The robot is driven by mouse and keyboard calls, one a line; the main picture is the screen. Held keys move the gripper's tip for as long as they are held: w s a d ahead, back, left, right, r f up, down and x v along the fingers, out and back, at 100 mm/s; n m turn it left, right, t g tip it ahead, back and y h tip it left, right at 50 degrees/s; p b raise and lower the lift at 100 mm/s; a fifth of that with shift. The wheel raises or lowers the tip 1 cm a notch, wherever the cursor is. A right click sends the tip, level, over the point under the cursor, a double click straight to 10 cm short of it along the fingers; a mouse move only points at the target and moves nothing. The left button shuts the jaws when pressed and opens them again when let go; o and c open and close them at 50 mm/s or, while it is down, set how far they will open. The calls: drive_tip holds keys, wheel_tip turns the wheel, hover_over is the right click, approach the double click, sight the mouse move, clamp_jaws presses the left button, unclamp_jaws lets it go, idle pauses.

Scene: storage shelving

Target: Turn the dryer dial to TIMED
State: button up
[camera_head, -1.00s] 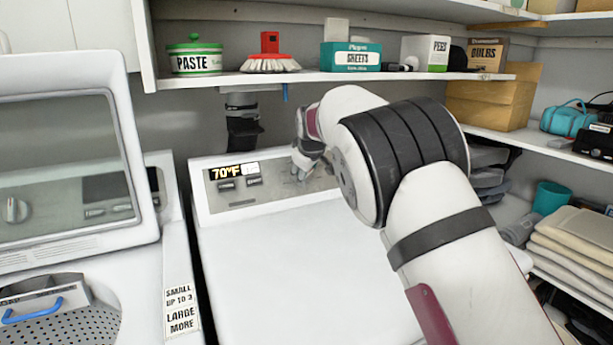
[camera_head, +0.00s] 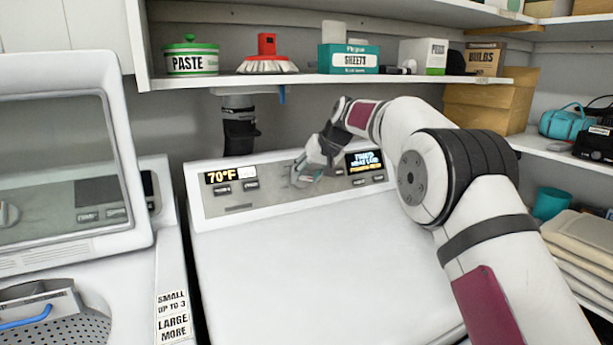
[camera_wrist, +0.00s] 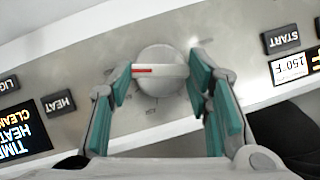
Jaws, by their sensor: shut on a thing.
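The dryer (camera_head: 320,250) stands in the middle of the camera_head view, its grey control panel (camera_head: 275,187) along the back. The round silver dial (camera_wrist: 160,58) shows in the wrist view, with a red mark on its bar pointing left. My gripper (camera_wrist: 161,76) has its teal-padded fingers on either side of the dial, shut on it. In the camera_head view my gripper (camera_head: 304,172) hides most of the dial. A dark display (camera_head: 364,160) right of it has small lines of text; the top line appears to read TIMED.
A 70°F display (camera_head: 231,174) sits at the panel's left. HEAT (camera_wrist: 59,104) and START (camera_wrist: 282,40) buttons flank the dial. A shelf (camera_head: 330,80) with a paste tub (camera_head: 191,58), brush (camera_head: 267,65) and boxes hangs above. A washer (camera_head: 65,180) stands left. The dryer top is clear.

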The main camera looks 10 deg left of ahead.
drive_tip(key=shift+f+m, duration=0.1)
drive_tip(key=shift+m, duration=0.3)
idle(0.3)
drive_tip(key=o, duration=1.2)
drive_tip(key=shift+c, duration=0.2)
drive_tip(key=v, duration=1.2)
drive_tip(key=shift+w+d, duration=0.2)
drive_tip(key=shift+d, duration=0.05)
drive_tip(key=shift+s, duration=0.1)
